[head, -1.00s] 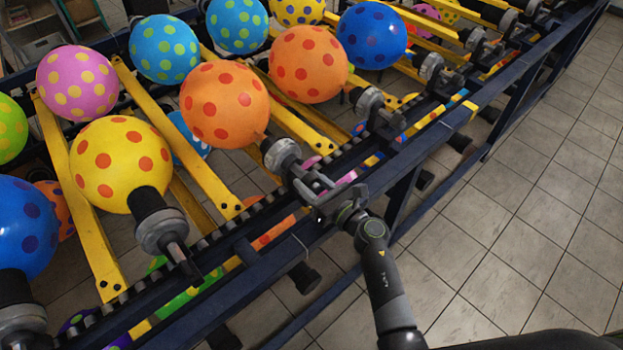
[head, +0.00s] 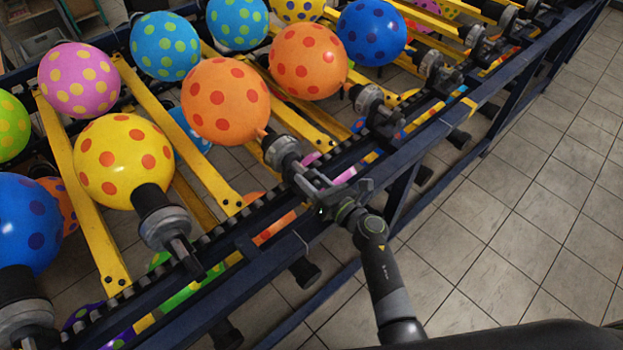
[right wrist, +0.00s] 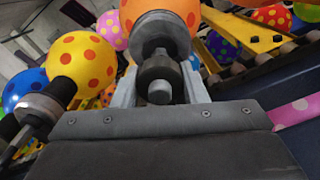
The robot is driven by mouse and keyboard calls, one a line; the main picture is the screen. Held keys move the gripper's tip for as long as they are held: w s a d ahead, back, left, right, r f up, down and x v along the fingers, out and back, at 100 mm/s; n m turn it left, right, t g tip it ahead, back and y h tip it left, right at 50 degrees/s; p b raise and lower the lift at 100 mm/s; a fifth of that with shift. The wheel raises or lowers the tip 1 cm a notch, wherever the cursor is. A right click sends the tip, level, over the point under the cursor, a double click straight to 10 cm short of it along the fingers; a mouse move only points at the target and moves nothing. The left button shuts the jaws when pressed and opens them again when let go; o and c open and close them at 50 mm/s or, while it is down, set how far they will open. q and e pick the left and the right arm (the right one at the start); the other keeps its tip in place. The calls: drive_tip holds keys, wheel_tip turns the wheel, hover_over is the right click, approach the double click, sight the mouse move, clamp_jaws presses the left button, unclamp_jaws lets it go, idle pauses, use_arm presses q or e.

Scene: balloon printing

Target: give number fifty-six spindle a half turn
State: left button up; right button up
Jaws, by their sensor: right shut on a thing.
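The spindle (head: 284,153) that carries an orange balloon with red dots (head: 225,101) sits on the near rail of the rack. I can read no number on it. My right gripper (head: 316,186) is at the outer end of this spindle, its fingers on either side of the shaft. In the right wrist view the spindle's grey collar (right wrist: 160,35) and shaft end (right wrist: 160,90) lie between the two fingers (right wrist: 163,92), and the gripper is shut on it. The orange balloon (right wrist: 150,10) shows above the collar. My left gripper is not in view.
Neighbouring spindles carry a yellow balloon (head: 123,162) at left and another orange balloon (head: 308,62) at right. Yellow bars (head: 205,170) run between the balloons. A dark blue rail (head: 430,140) borders the rack. The tiled floor (head: 530,200) at right is open.

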drive_tip(key=o, duration=1)
drive_tip(key=b+v, duration=0.3)
drive_tip(key=v, duration=1.4)
drive_tip(key=shift+s+d, duration=0.15)
drive_tip(key=shift+s, duration=0.05)
